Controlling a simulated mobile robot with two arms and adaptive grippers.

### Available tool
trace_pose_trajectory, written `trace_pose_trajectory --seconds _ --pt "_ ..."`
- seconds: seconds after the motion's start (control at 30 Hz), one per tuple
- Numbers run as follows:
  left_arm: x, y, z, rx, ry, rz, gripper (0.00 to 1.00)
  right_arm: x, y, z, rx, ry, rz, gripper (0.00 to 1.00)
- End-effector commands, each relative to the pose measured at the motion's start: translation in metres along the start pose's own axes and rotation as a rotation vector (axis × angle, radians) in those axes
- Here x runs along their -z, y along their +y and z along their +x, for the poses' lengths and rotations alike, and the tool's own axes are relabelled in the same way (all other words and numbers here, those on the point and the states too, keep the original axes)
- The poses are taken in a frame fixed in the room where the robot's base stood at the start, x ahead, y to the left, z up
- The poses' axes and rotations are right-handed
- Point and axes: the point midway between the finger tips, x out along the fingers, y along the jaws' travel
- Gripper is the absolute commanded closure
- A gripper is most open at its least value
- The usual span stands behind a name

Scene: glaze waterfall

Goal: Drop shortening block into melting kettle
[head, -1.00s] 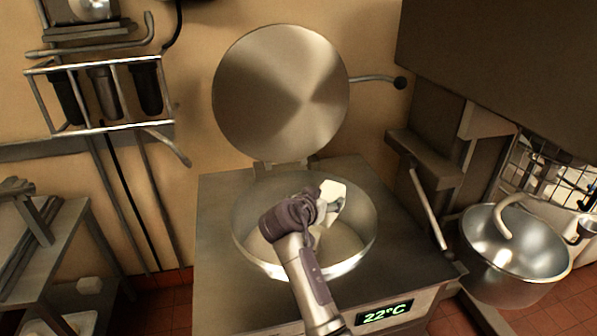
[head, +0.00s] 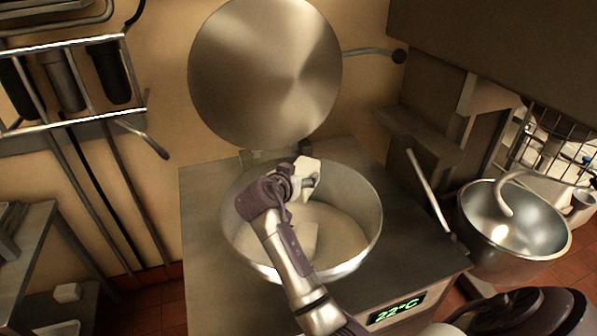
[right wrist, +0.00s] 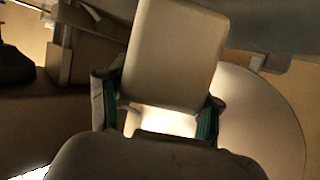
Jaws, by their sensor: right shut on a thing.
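The melting kettle (head: 372,225) is a round metal pot set in a steel housing, with its round lid (head: 265,70) standing open behind it. My right gripper (head: 300,184) is over the kettle opening, towards its back left. It is shut on a white shortening block (head: 308,168). In the right wrist view the pale block (right wrist: 175,50) sits between the two fingers (right wrist: 158,115) and sticks out beyond them. A pale, block-like shape (head: 302,238) shows inside the kettle, partly behind my arm. My left gripper is not in view.
A metal mixing bowl (head: 515,240) with a hook stands at the right. A lever (head: 428,190) rises beside the kettle. A display (head: 397,308) on the housing reads 22°C. A small white block (head: 68,292) lies on a low shelf at the left.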

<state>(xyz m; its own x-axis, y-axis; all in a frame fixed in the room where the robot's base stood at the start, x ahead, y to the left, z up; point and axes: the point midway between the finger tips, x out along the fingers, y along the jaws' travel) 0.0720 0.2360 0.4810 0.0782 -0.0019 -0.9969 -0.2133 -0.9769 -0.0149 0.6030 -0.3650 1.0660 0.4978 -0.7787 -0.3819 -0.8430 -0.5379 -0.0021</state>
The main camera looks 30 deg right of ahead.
Motion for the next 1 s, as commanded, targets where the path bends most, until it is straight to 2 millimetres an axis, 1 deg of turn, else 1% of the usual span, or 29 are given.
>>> trace_pose_trajectory --seconds 0.03,0.1,0.2,0.4,0.47,0.57,0.6,0.73,0.77,1.0 --pt "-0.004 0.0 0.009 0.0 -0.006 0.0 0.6 -0.009 0.0 0.004 0.0 0.003 -0.001 0.93" --pt "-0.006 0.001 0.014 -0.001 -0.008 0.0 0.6 -0.016 0.0 0.007 0.0 0.003 0.0 0.93" --pt "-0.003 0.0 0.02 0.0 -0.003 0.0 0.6 -0.024 0.0 0.011 0.001 0.003 0.0 0.93" --pt "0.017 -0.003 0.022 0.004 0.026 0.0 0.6 -0.028 0.0 0.012 0.001 0.003 0.001 0.93" --pt "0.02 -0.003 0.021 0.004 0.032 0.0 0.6 -0.028 0.0 0.012 0.001 0.003 0.001 0.93" --pt "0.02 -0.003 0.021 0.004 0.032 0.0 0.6 -0.028 0.0 0.012 0.001 0.003 0.001 0.93" --pt "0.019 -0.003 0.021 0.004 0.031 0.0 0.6 -0.028 0.0 0.012 0.001 0.003 0.001 0.31" --pt "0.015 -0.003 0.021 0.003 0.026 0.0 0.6 -0.028 0.0 0.012 0.001 0.002 0.001 0.09" --pt "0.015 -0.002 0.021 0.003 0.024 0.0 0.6 -0.028 0.0 0.012 0.001 0.002 0.001 0.07" --pt "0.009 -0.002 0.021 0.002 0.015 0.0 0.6 -0.029 0.0 0.012 0.0 0.0 0.0 0.07"
